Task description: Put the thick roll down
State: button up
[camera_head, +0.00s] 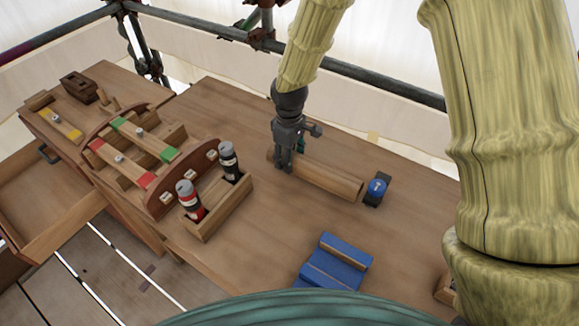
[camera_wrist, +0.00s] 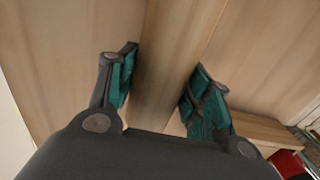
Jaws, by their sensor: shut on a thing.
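The thick roll (camera_head: 325,180) is a light wooden cylinder, lying lengthwise on or just above the bench top; I cannot tell whether it touches. My gripper (camera_head: 285,165) comes down from above and is shut on it near its left end in the head view. In the wrist view the roll (camera_wrist: 178,50) runs between the two green-padded fingers of my gripper (camera_wrist: 163,75). The fingers hide part of the roll's left end.
A blue round-topped item in a dark holder (camera_head: 376,189) stands just past the roll's right end. A blue block (camera_head: 335,262) lies nearer. A wooden box with two dark-topped bottles (camera_head: 216,207) stands left. Bare bench (camera_head: 270,215) lies between.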

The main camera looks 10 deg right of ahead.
aim_at(290, 176)
jog(key=shift+f, duration=0.3)
jog(key=shift+s+f, duration=0.1)
jog(key=shift+s, duration=0.65)
jog(key=f, duration=0.1)
jog(key=w+f+p, duration=0.1)
jog(key=f, duration=0.1)
jog(key=shift+f, duration=0.45)
jog(key=shift+s+f, duration=0.1)
jog(key=shift+s, duration=0.05)
jog(key=o, duration=1.5)
jog(key=shift+c, duration=0.2)
